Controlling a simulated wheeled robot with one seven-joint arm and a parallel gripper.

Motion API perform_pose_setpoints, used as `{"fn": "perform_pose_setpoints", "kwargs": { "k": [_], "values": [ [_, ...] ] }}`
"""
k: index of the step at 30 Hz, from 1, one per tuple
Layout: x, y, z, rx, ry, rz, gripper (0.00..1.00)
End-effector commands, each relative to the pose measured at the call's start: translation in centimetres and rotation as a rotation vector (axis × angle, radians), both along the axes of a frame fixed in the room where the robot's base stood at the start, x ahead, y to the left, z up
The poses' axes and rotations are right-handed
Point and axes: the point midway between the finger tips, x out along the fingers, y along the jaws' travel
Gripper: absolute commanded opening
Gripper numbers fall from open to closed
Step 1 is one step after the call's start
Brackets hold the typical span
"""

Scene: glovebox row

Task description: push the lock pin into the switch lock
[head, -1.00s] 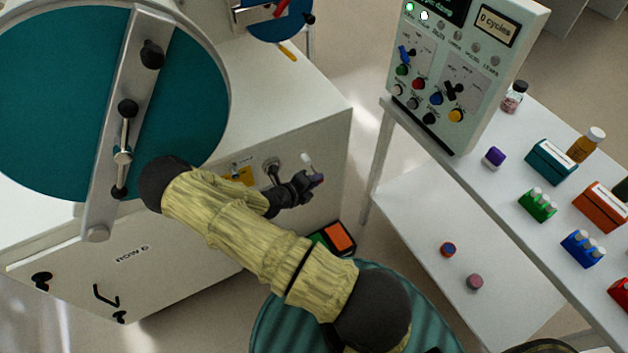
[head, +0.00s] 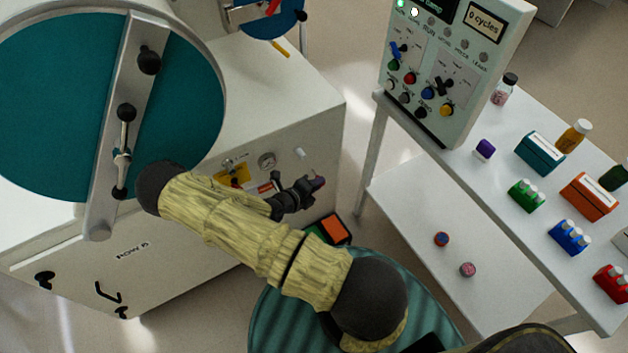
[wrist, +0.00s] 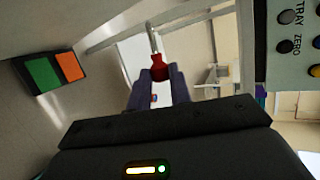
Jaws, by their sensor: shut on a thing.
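In the wrist view, my gripper (wrist: 154,88) is shut on a small red-headed piece with a thin metal shaft, which I take to be the lock pin (wrist: 158,70). Its shaft points up in that picture, away from my fingers. In the head view, my gripper (head: 318,185) is in front of the right part of the white cabinet's front panel, and the pin cannot be made out there. A small red part (head: 265,188) shows on that panel, left of my gripper. I cannot tell whether it is the switch lock.
A green and orange box (head: 336,229) lies low beside the cabinet. On the right, a white table (head: 505,228) carries a control box (head: 450,75), coloured blocks and bottles. Open floor lies between.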

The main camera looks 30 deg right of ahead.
Motion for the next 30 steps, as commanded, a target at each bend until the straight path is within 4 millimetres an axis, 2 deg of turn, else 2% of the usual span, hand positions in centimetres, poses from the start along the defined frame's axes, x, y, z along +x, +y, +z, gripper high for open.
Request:
{"fn": "perform_pose_setpoints", "kwargs": {
  "k": [7, 18, 20, 23, 30],
  "values": [
    [-0.8, 0.0, 0.1, 0.001, -0.001, 0.000, 0.00],
    [-0.6, 0.5, 0.3, 0.002, -0.002, 0.013, 0.00],
    [-0.3, 1.4, 0.9, 0.002, -0.003, 0.031, 0.00],
    [0.5, 3.9, 2.4, 0.005, -0.006, 0.086, 0.00],
    [1.7, 11.4, 6.9, 0.005, -0.005, 0.257, 0.00]
  ]
}}
